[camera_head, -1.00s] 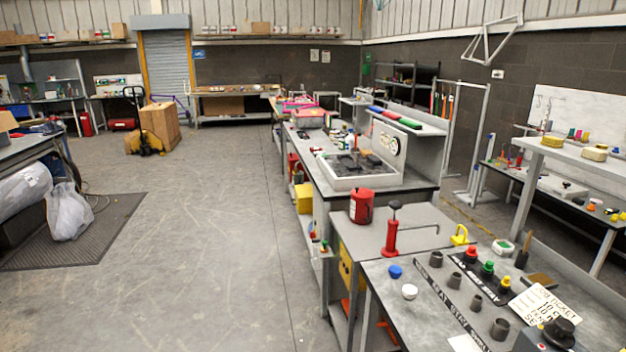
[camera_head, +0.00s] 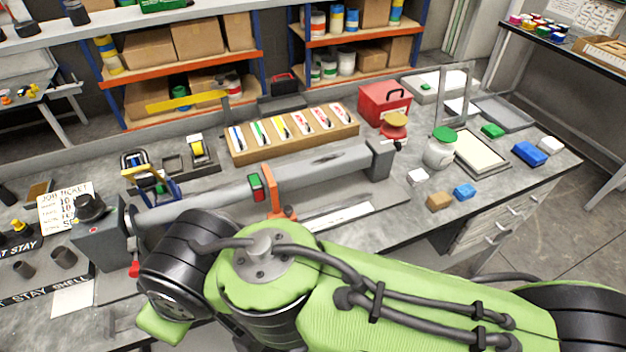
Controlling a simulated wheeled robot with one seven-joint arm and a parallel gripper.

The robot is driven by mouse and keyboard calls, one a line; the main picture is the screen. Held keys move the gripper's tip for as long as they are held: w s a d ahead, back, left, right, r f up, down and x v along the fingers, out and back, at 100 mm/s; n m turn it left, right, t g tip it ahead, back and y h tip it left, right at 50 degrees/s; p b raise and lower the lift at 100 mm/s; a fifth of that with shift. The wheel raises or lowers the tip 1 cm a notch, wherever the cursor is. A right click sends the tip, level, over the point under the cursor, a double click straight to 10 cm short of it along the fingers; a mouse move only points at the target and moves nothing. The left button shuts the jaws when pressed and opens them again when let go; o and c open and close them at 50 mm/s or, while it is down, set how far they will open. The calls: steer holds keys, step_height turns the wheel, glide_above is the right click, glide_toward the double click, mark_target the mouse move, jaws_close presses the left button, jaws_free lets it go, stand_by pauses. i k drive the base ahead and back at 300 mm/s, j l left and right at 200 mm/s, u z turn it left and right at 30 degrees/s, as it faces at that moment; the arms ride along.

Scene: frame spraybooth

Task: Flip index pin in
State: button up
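A grey tube (camera_head: 230,194) lies across the bench in a fixture. It runs between a grey head block (camera_head: 100,242) at left and a grey end block (camera_head: 379,160) at right. A black knob (camera_head: 89,207) stands on top of the head block. A small red-tipped lever (camera_head: 134,268) hangs at its right side. I cannot tell which of these, if any, is the index pin. My green arm crosses the foreground and hides the bench's front middle. My gripper is not visible.
An orange support (camera_head: 275,194) stands by the tube, with a green and red piece (camera_head: 257,187) near it. Behind are a wooden rack (camera_head: 291,148) of labelled items and a red toolbox (camera_head: 384,103). A green-lidded jar (camera_head: 440,149) and small blocks stand at right.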

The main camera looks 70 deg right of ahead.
mark_target(133, 272)
steer(key=z, duration=1.5)
steer(key=k+j+u, duration=0.2)
steer(key=j, duration=0.2)
steer(key=j+u, duration=0.15)
steer(key=j, duration=0.25)
steer(key=j+u, duration=0.65)
